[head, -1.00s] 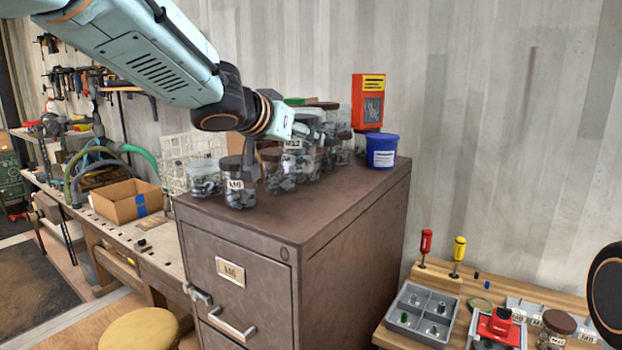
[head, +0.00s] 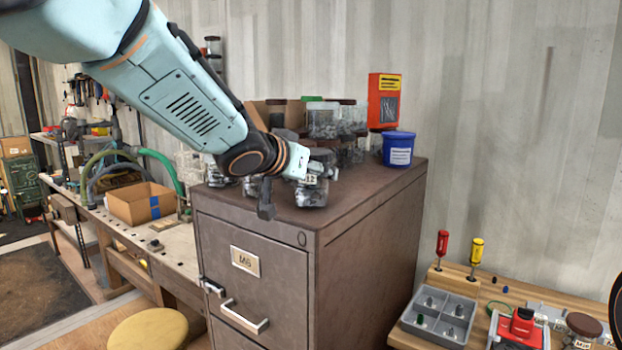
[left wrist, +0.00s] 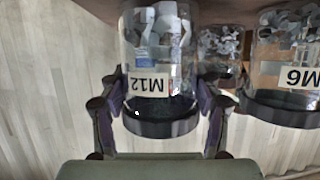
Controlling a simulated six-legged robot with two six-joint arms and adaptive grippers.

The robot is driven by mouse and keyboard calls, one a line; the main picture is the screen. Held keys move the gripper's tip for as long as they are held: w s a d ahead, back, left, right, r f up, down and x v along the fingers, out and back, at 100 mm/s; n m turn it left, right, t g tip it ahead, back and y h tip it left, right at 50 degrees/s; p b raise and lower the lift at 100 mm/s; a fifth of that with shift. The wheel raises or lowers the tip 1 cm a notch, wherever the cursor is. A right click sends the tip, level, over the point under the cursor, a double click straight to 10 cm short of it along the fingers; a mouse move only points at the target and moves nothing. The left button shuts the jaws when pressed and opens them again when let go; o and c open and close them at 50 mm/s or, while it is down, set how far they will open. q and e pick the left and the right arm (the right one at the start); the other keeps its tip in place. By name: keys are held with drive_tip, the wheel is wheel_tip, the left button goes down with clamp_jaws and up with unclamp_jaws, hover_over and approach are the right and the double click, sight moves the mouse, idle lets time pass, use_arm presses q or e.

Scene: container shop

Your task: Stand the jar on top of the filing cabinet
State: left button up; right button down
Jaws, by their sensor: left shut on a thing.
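The jar labelled M12 (head: 312,190) is clear with a dark lid and metal parts inside. My left gripper (head: 298,188) is shut on it. The left wrist view shows it upside down, its glass (left wrist: 158,55) between the two fingers (left wrist: 160,108). In the head view it is upright at the front of the brown filing cabinet's top (head: 370,180). Whether its base touches the top is hard to tell.
Several jars (head: 323,120) stand behind on the cabinet, with a blue tub (head: 398,149) and an orange-red box (head: 384,100). A jar labelled M6 (left wrist: 283,60) is close beside the held jar. The cabinet top's right front is clear.

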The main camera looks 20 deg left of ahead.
use_arm(q)
drive_tip(key=shift+w+d, duration=0.1)
drive_tip(key=shift+w, duration=0.3)
drive_tip(key=o, duration=1.4)
drive_tip(key=shift+f, duration=0.2)
drive_tip(key=shift+o, duration=1.4)
drive_tip(key=shift+s+d+r, duration=0.1)
drive_tip(key=shift+s+r, duration=0.05)
drive_tip(key=shift+o, duration=0.6)
drive_tip(key=shift+s+r, duration=0.1)
drive_tip(key=shift+s, duration=0.15)
drive_tip(key=shift+w, duration=0.35)
